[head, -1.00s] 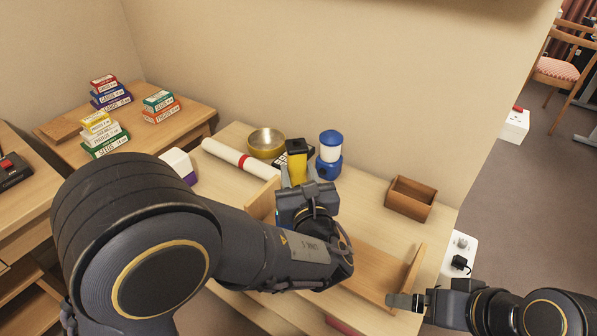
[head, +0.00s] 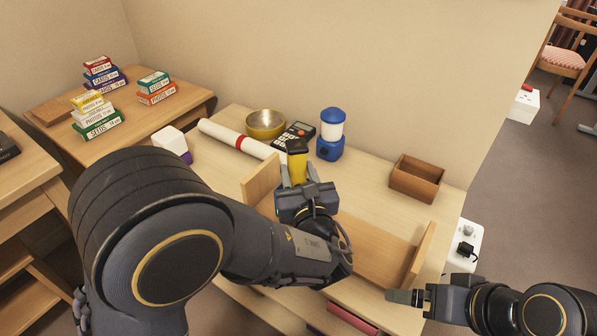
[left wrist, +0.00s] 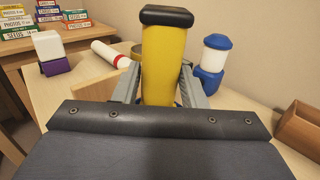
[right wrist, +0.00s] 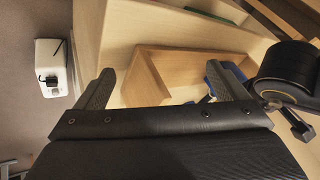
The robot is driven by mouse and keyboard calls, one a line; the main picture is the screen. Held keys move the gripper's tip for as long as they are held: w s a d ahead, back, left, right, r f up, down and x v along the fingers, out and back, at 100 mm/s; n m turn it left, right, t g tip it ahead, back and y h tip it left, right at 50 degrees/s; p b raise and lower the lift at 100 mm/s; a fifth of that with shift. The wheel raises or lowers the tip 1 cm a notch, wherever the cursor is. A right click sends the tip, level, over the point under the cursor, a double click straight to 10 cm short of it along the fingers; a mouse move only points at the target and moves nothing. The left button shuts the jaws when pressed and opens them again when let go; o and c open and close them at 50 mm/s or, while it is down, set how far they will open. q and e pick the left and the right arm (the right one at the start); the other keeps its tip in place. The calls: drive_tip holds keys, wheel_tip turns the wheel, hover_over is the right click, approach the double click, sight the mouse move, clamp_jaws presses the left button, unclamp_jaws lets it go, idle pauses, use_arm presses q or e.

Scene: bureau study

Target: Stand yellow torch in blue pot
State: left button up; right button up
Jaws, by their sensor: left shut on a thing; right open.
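The yellow torch (head: 298,166) with a black end cap stands upright in my left gripper (head: 299,180), above the desk. In the left wrist view the torch (left wrist: 163,62) is between the two fingers of the left gripper (left wrist: 160,88). Its lower end is hidden behind the gripper. My right gripper (head: 404,297) is open and empty near the desk's front right.
A wooden rack with upright ends (head: 421,256) lies across the desk front. Behind are a blue-white lantern (head: 331,132), a calculator (head: 294,134), a brass bowl (head: 265,124) and a white roll with a red band (head: 219,133). A brown open box (head: 417,178) stands right.

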use_arm(q)
drive_tip(key=o, duration=1.2)
drive_tip(key=shift+c, duration=0.2)
drive_tip(key=shift+s, duration=0.15)
drive_tip(key=s+d+p, duration=0.1)
drive_tip(key=s, duration=0.6)
drive_tip(key=shift+s+d, duration=0.2)
drive_tip(key=shift+d, duration=0.1)
